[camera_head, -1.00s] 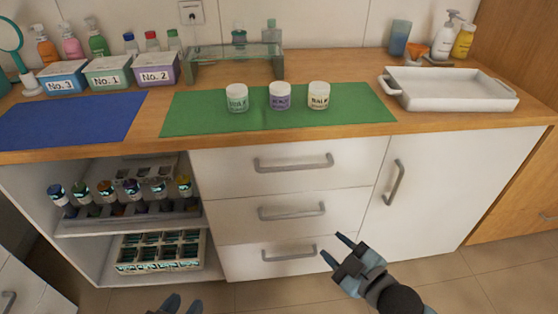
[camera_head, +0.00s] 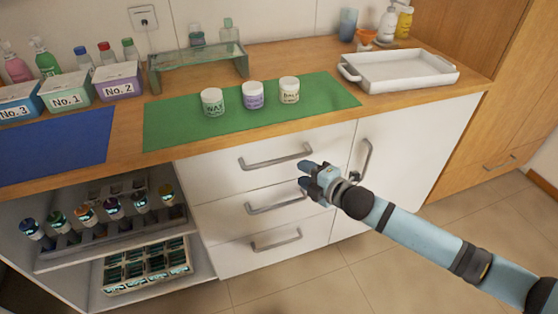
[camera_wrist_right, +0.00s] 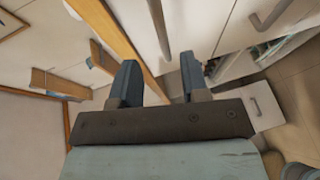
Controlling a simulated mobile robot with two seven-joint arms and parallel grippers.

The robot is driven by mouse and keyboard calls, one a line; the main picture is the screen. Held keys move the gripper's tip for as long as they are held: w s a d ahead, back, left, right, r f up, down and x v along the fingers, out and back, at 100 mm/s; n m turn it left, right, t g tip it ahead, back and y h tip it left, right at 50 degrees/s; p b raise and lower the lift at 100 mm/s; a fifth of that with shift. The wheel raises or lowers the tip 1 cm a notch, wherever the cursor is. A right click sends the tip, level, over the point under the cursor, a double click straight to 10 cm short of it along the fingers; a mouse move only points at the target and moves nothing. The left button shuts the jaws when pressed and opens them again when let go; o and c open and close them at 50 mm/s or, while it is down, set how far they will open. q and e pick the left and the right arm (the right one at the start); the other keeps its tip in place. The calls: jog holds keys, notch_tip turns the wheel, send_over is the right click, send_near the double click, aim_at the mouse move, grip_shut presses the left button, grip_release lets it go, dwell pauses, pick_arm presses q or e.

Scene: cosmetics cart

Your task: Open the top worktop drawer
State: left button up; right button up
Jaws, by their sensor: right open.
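The top drawer (camera_head: 230,170) has a white front and sits shut under the worktop, with a grey bar handle (camera_head: 275,162). My right gripper (camera_head: 303,173) is open and empty, in front of the drawers near the right end of the top handle. In the right wrist view, the two fingers (camera_wrist_right: 160,78) are apart, and a grey bar, apparently the top handle (camera_wrist_right: 158,28), lies ahead in line with the gap between them. No contact with the handle shows. My left gripper is out of view.
Two more shut drawers are below, with a middle handle (camera_head: 275,203) and a lower handle (camera_head: 276,241). A cupboard door handle (camera_head: 362,160) is to the right. Three jars stand on the green mat (camera_head: 170,125) above. Open shelves with bottles (camera_head: 112,208) are at left.

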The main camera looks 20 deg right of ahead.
aim_at(282, 161)
jog(key=b+x, duration=0.1)
jog(key=x, duration=0.9)
jog(key=shift+a, duration=0.1)
jog(key=shift+c, duration=0.2)
jog(key=shift+s, duration=0.1)
grip_shut()
